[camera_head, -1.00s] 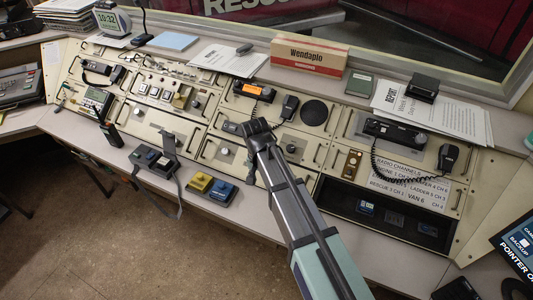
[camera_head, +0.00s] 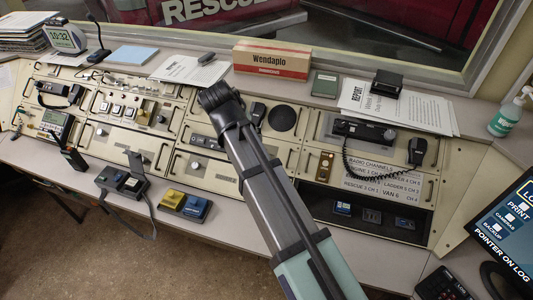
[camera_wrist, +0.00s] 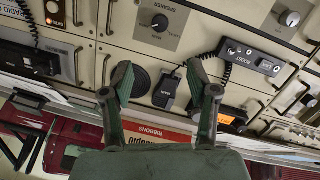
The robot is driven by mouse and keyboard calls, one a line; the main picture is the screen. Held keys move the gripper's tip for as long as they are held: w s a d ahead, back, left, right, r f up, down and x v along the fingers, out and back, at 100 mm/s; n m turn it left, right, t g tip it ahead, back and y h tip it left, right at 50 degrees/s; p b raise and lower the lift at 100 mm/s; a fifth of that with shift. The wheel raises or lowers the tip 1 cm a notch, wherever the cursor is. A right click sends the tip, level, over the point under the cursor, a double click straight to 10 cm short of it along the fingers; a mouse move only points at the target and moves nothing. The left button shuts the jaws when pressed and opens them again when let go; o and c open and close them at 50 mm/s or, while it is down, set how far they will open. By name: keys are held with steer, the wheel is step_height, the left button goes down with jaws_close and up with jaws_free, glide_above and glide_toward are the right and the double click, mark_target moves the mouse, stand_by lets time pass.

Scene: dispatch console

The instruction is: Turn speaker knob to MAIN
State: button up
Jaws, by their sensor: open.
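In the head view my arm hides that spot. My gripper (camera_wrist: 160,68) is open and empty, its fingertips apart and below the knob in the wrist picture. In the head view my gripper (camera_head: 217,96) is over the upper console, covering the orange-display radio. A round black speaker grille (camera_head: 282,118) lies right of my arm.
A hand microphone (camera_wrist: 166,91) and the grille show between my fingers. The orange-display radio (camera_wrist: 226,115) is beside the right finger. Another knob (camera_wrist: 290,18) sits at upper right. A Wendaplo box (camera_head: 271,62) and papers (camera_head: 395,108) lie on the back ledge. A coiled-cord radio (camera_head: 365,131) is at right.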

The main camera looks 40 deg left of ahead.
steer(key=p+x, duration=0.3)
steer(key=x, duration=1.3)
steer(key=shift+f+p, duration=0.1)
steer(key=shift+p, duration=0.2)
jaws_close()
